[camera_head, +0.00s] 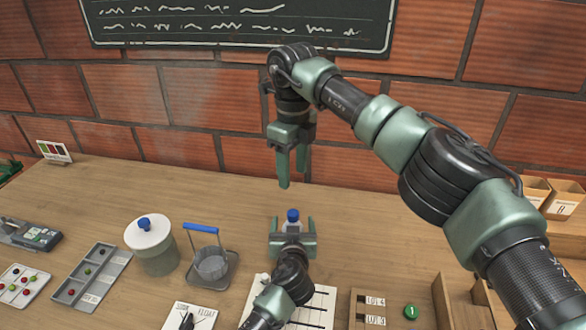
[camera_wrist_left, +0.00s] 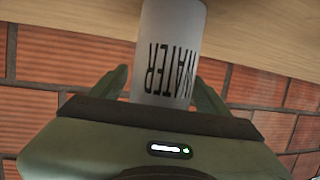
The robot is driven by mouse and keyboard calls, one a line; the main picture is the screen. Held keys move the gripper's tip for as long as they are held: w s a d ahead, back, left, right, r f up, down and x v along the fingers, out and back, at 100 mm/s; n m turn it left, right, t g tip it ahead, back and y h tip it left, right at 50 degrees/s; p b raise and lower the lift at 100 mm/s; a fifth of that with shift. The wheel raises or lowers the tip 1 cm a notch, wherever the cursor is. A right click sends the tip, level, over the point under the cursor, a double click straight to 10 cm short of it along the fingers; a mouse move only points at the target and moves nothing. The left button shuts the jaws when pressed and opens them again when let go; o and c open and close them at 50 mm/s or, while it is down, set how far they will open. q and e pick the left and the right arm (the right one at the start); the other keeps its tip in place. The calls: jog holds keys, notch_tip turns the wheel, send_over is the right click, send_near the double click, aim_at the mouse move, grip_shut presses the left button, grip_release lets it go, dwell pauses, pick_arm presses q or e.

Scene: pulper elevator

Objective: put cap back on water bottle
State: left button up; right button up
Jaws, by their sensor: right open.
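The water bottle (camera_head: 291,227) is pale with a blue cap (camera_head: 292,214) showing at its top. My right gripper (camera_head: 291,178) is open and empty, raised in the air above and behind the bottle, fingers pointing down. Whether the cap is screwed down cannot be told.
To the left stand a white-lidded jar (camera_head: 151,245) with a blue knob, a small blue-handled basket (camera_head: 211,262) and a grey sample tray (camera_head: 92,277). A wooden label tray (camera_head: 359,311) and green disc (camera_head: 411,312) lie front right. The table behind the bottle is clear up to the brick wall.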

pick_arm(q)
jog(key=v, duration=0.7)
jog(key=shift+s+b, duration=0.35)
jog(key=shift+r, duration=0.1)
